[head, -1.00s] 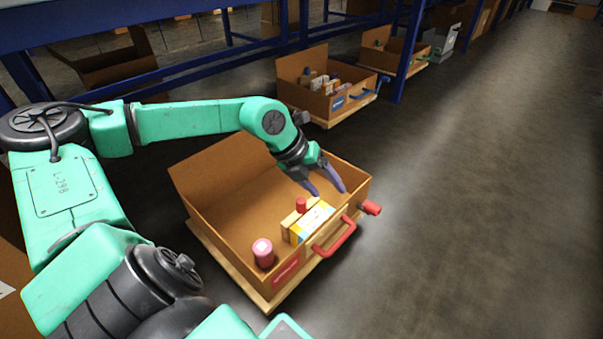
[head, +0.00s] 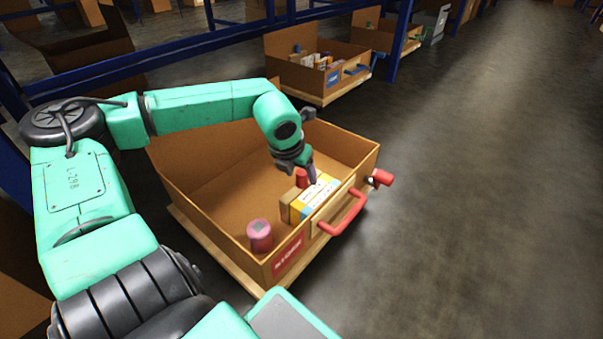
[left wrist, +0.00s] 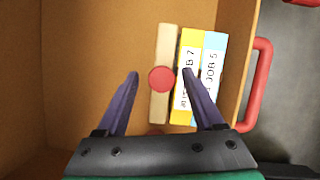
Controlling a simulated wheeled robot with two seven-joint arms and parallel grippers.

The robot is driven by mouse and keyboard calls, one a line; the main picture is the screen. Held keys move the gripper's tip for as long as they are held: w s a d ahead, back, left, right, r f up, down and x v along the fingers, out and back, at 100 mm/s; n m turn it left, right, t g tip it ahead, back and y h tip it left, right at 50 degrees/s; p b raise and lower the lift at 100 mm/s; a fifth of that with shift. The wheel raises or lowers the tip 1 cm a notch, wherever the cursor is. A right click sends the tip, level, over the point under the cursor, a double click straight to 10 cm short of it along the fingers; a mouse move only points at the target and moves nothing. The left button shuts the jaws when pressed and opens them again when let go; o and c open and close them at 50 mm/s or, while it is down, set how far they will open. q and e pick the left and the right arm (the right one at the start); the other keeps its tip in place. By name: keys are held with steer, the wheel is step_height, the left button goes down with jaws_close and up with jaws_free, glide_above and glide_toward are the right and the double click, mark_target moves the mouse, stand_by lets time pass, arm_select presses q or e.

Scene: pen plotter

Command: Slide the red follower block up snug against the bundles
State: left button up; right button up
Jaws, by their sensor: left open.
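The follower block is a tan upright block (left wrist: 165,40) with a round red knob (left wrist: 163,79) on top; the knob also shows in the head view (head: 302,178). The bundles, a yellow one marked JOB 7 (left wrist: 186,98) and a light blue one marked JOB 5 (left wrist: 214,60), stand to its right in the left wrist view. A thin dark line separates block and yellow bundle; I cannot tell whether they touch. My left gripper (left wrist: 160,73) is open above them, one finger on each side of the knob, the right finger over the yellow bundle. My right gripper is out of view.
A cardboard drawer (head: 197,218) with a red handle (head: 345,214) holds these things. A pink-red cylinder (head: 260,238) stands near its front corner. A red knob (head: 382,178) sticks out at its right corner. Other drawers (head: 318,76) stand on the blue racking behind; the right-hand floor is clear.

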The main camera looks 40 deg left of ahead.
arm_select(q)
steer(key=shift+w+f, duration=0.15)
steer(key=shift+f, duration=0.3)
steer(key=shift+r, duration=0.15)
jaws_close()
stand_by(1.0)
